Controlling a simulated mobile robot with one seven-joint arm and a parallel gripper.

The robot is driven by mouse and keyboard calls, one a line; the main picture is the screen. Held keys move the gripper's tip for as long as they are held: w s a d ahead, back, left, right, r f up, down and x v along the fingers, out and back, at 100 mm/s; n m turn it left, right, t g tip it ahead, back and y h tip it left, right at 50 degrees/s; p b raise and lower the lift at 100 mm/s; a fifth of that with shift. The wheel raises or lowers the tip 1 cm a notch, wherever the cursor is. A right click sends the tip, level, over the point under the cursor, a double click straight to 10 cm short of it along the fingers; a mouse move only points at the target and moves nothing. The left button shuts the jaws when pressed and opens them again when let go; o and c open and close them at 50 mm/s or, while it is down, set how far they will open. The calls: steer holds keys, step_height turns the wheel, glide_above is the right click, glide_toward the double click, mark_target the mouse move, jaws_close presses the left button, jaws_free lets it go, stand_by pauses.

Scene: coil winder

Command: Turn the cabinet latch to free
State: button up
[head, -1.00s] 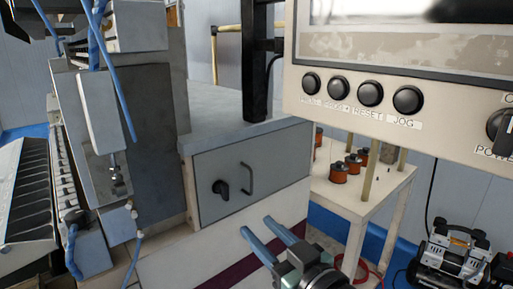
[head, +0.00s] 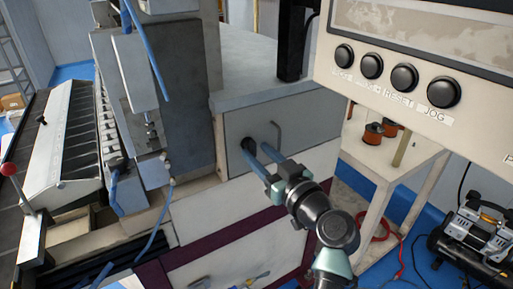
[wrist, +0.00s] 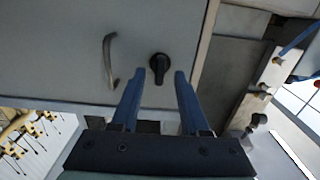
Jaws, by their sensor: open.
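The cabinet latch is a black knob (wrist: 159,66) on the grey cabinet door (wrist: 60,50), beside a curved metal handle (wrist: 109,60). In the head view the latch (head: 248,144) is partly covered by my fingers, and the handle (head: 276,134) is to its right. My gripper (wrist: 155,76) is open, with its two blue fingers pointing at the door. In the wrist view the latch shows between the fingertips, near their ends. I cannot tell whether the fingers touch it. In the head view my gripper (head: 256,152) reaches the door from the lower right.
A control panel (head: 420,70) with black buttons overhangs at the upper right. A side table (head: 385,165) with copper coils stands right of the cabinet. A compressor (head: 475,240) is on the floor at the right. Winder machinery (head: 70,130) is at the left.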

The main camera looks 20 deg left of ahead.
steer(key=shift+w+a, duration=0.45)
steer(key=shift+a, duration=0.15)
jaws_close()
